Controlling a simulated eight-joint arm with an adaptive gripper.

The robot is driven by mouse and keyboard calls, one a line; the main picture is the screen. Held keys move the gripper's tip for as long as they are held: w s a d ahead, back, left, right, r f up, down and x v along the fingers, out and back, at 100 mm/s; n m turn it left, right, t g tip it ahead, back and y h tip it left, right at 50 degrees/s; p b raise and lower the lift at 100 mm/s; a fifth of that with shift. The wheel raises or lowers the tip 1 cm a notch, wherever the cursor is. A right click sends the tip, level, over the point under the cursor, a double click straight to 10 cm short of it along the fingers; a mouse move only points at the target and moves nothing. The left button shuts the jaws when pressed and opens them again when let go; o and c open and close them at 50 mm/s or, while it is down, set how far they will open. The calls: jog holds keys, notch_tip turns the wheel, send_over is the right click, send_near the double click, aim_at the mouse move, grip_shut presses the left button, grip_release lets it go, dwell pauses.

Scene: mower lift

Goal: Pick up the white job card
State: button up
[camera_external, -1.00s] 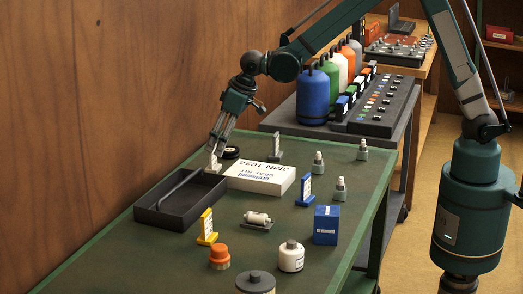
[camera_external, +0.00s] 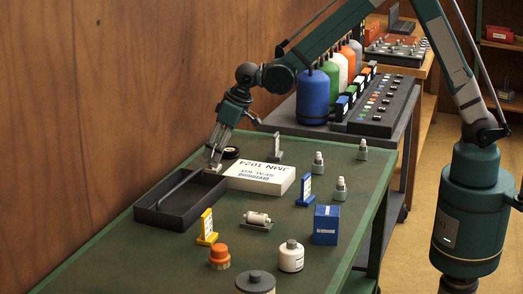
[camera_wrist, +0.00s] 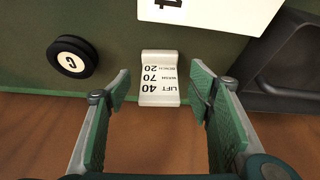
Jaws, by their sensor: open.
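The white job card (camera_wrist: 160,80) carries the printed lines LIFT 40, WASH 70 and a third line ending in 20. It stands near the wall edge of the green bench. My gripper (camera_wrist: 161,92) is open, with one finger on each side of the card and a gap visible on both sides. In the external view my gripper (camera_external: 214,158) points down at the far side of the bench, beside the dark tray. The card is small and partly hidden by the fingers there.
A white seal kit box (camera_external: 258,178) lies right of my gripper, and a dark open tray (camera_external: 180,218) lies in front and to the left. A round black piece (camera_wrist: 72,59) sits left of the card in the wrist view. The wooden wall (camera_external: 100,90) is close behind.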

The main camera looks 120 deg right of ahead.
aim_at(209, 169)
jog(key=shift+b+x, duration=0.4)
jog(key=shift+x, duration=1.2)
jog(key=c, duration=1)
